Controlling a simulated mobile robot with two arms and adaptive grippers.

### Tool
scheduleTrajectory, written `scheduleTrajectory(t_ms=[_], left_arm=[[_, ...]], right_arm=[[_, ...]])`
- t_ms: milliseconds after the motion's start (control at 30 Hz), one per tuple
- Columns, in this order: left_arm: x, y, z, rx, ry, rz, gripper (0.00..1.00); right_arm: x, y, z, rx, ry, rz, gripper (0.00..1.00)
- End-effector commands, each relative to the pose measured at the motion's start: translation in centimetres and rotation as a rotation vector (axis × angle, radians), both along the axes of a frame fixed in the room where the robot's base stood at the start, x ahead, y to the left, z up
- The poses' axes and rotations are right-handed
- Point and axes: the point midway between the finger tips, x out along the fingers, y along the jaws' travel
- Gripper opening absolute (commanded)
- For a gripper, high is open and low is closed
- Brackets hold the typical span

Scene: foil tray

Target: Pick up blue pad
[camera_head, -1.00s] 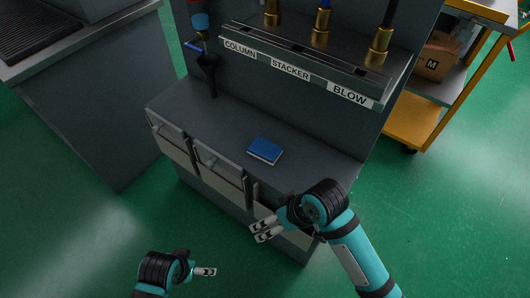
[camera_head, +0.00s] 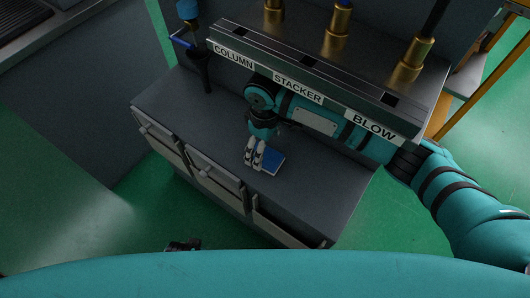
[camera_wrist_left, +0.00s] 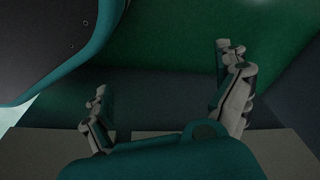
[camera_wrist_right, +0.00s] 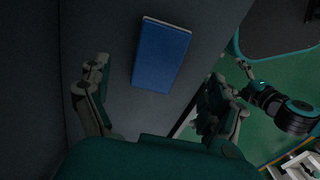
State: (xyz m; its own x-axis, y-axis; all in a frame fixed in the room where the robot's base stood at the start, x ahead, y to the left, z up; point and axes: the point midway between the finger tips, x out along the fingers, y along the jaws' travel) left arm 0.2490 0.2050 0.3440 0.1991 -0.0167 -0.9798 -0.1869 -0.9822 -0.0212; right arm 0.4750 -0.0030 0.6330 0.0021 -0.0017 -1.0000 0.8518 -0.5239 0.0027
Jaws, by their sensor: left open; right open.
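The blue pad (camera_head: 273,160) lies flat on the dark counter top, close to its front edge. My right gripper (camera_head: 255,155) is over the counter just left of the pad and covers part of it in the head view. In the right wrist view the pad (camera_wrist_right: 162,52) shows between and beyond the open, empty fingers of my right gripper (camera_wrist_right: 158,74). I cannot tell whether they touch it. My left gripper (camera_wrist_left: 168,82) is open and empty, away from the pad. In the head view it is mostly hidden behind my own body.
The counter (camera_head: 180,110) has drawers (camera_head: 214,172) along its front. A shelf (camera_head: 310,84) labelled COLUMN, STACKER and BLOW overhangs the back, close to my right arm. A dark funnel (camera_head: 205,65) stands at the back left. The counter's left part is clear.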

Motion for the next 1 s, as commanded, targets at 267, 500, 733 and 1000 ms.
scheduleTrajectory(t_ms=[267,500,733,1000], left_arm=[[1.8,-0.2,3.1,-0.002,-0.023,0.004,1.0],[2.2,-0.2,4.5,-0.002,-0.028,0.005,1.0],[2.2,-0.2,4.5,-0.002,-0.027,0.005,1.0],[2.2,-0.2,4.5,-0.002,-0.028,0.005,1.0]], right_arm=[[0.1,-0.1,-3.9,-0.001,0.001,-0.001,0.92],[0.1,-0.1,-5.1,0.001,-0.002,0.0,0.92],[0.1,-0.1,-5.1,0.001,-0.002,0.0,0.83],[0.1,0.0,-5.0,0.001,-0.002,0.0,0.48]])
